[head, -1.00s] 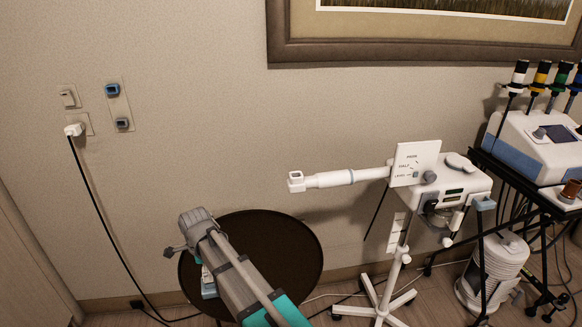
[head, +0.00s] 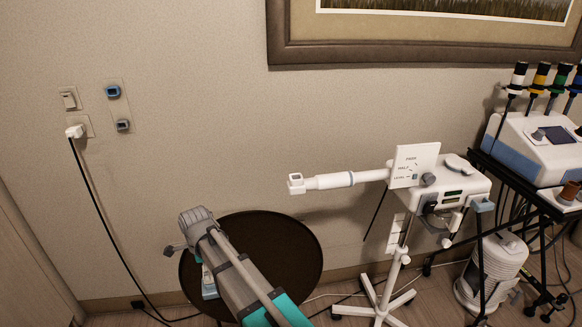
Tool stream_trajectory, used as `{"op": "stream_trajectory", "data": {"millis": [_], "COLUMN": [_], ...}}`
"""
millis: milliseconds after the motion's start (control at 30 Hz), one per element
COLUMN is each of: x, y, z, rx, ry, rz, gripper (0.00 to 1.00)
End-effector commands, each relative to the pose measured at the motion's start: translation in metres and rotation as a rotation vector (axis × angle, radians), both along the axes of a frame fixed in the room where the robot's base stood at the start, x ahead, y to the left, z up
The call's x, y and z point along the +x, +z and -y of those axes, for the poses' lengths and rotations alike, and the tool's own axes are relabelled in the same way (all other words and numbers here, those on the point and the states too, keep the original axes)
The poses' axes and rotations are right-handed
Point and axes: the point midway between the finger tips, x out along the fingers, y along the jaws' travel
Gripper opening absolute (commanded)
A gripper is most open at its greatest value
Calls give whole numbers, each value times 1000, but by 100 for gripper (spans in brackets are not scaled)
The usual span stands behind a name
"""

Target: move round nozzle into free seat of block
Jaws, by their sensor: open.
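My grey arm with teal parts reaches up from the bottom edge over a round dark table in the head view. My gripper's fingers are not visible; the arm hides the space below it. A small white and light-blue object (head: 208,286) sits on the table's left part, mostly covered by my arm. I cannot tell whether it is the block, and no free seat shows. I cannot make out the round nozzle in this view.
The round dark table (head: 285,250) is bare on its right side. A white stand-mounted device (head: 455,185) holds a horizontal white tube (head: 330,180) beside and above it. A white plug with a black cord (head: 75,132) is on the wall at left.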

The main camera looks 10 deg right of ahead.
Motion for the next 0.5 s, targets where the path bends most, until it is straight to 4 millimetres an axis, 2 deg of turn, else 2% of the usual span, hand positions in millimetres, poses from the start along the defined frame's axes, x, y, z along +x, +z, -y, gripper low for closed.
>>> {"op": "stream_trajectory", "data": {"millis": [500], "x": [0], "y": [16], "z": [0], "rx": [0], "ry": [0], "rz": [0], "gripper": [87]}}
